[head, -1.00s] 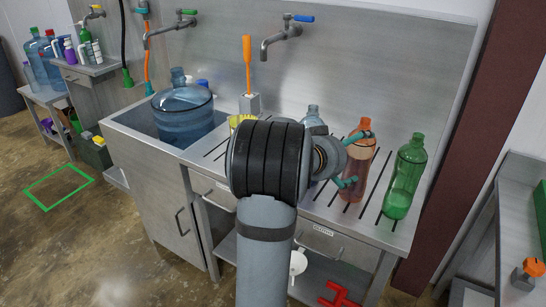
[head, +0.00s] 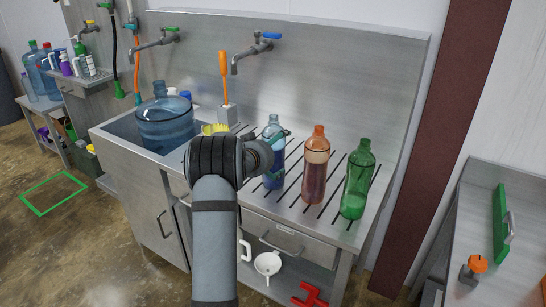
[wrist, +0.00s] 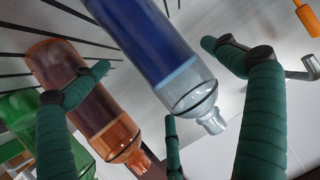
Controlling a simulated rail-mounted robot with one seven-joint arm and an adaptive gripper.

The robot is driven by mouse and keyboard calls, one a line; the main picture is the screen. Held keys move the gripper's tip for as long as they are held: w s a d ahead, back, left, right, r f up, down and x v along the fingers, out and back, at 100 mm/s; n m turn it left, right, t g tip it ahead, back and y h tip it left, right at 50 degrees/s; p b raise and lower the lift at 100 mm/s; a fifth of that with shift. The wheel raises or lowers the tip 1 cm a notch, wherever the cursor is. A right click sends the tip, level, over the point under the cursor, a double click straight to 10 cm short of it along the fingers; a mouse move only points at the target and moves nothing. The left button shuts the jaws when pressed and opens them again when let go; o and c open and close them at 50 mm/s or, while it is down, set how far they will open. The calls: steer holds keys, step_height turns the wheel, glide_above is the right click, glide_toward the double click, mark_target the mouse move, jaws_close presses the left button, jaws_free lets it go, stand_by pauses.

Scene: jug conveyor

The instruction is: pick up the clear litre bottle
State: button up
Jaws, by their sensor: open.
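The clear bottle (head: 274,122) stands upright on the slotted drainboard, holding blue liquid, partly hidden by my gripper in the head view. In the wrist view the clear bottle (wrist: 165,55) lies across the middle, between my green fingers. My gripper (head: 278,156) is open, with fingers on either side of the clear bottle; whether they touch it I cannot tell. The gripper also shows in the wrist view (wrist: 155,57).
An orange bottle (head: 315,165) stands close to the right of the clear one, with a green bottle (head: 356,180) beyond it. A large blue jug (head: 166,125) sits in the sink at left. Faucets (head: 250,50) overhang the back. An orange-handled brush (head: 223,75) stands behind.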

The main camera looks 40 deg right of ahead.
steer(key=p+x, duration=0.1)
steer(key=x, duration=0.3)
steer(key=shift+a+f, duration=0.1)
steer(key=shift+f, duration=0.1)
steer(key=shift+c, duration=1)
steer(key=shift+a, duration=0.1)
steer(key=c, duration=1.5)
steer(key=shift+r, duration=0.25)
steer(key=shift+c, duration=0.6)
steer(key=shift+w, duration=0.1)
